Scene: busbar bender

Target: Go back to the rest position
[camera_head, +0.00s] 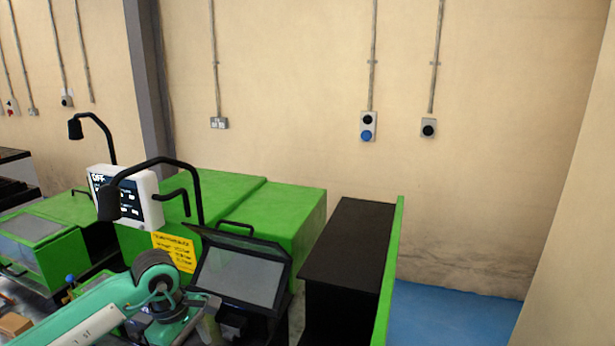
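My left arm comes in from the lower left, teal with a dark wrist joint. My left gripper (208,320) is at the bottom of the view, in front of the green bending machine (224,192) and close to its dark-framed clear guard (240,278). Its fingers are small and partly hidden, and I cannot tell whether they are open or shut, or whether they touch the machine. I see nothing clearly held. My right arm and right gripper are out of view.
A white control box (146,192) and black curved lamps (107,200) stand above the machines. A black-topped cabinet (348,240) with a green side panel (389,270) stands right of the guard. Blue floor (450,315) at the right is clear. A beige wall (290,90) closes the back.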

